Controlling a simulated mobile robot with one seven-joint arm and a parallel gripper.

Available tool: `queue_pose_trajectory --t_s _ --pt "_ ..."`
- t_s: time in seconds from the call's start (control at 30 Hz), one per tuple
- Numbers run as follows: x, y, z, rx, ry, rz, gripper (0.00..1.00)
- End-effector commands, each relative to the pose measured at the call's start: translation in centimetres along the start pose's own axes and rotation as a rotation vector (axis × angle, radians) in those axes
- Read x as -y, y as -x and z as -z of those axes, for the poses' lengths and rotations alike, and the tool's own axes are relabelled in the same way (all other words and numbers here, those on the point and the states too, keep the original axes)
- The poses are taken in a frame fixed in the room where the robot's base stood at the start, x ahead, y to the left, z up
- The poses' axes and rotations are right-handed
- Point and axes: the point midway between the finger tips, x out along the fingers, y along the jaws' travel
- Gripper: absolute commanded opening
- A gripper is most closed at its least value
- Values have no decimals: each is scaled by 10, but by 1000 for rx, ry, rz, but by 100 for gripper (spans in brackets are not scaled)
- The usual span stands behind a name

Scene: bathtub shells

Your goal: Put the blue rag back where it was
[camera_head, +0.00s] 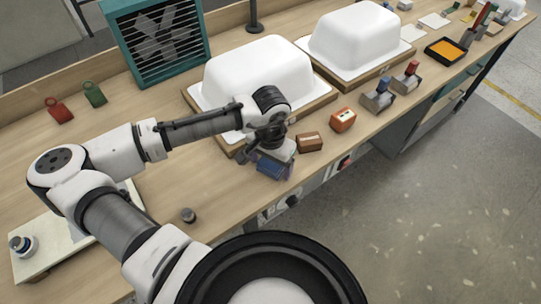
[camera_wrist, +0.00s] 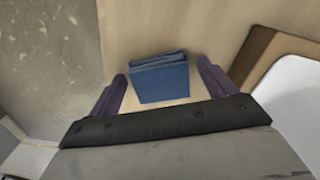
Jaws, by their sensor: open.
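The blue rag (camera_wrist: 160,82) is a folded block lying on the wooden workbench near its front edge. In the wrist view it sits between the two purple fingers of my gripper (camera_wrist: 165,88), with a gap visible on each side. In the head view the rag (camera_head: 268,168) shows just below my gripper (camera_head: 276,170), partly hidden by it. My gripper is open and low over the bench. The rag's underside is hidden.
A white tub shell (camera_head: 255,72) on a wooden board stands just behind my gripper, with a second shell (camera_head: 355,40) beyond. A brown block (camera_head: 309,142) and an orange block (camera_head: 343,120) lie to the right. The bench's front edge is close.

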Motion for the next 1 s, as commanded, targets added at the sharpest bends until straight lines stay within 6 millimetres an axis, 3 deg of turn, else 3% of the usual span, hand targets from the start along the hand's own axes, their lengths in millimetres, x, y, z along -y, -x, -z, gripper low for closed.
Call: queue_pose_trajectory --t_s 0.17,0.4,0.6,0.77,1.0 --pt "0 22 1 -4 0 1 83" --pt "0 75 1 -3 0 2 83" --pt "0 108 1 -1 -1 1 83" --pt "0 120 0 0 -1 1 83" --pt "0 122 0 0 -1 0 83"
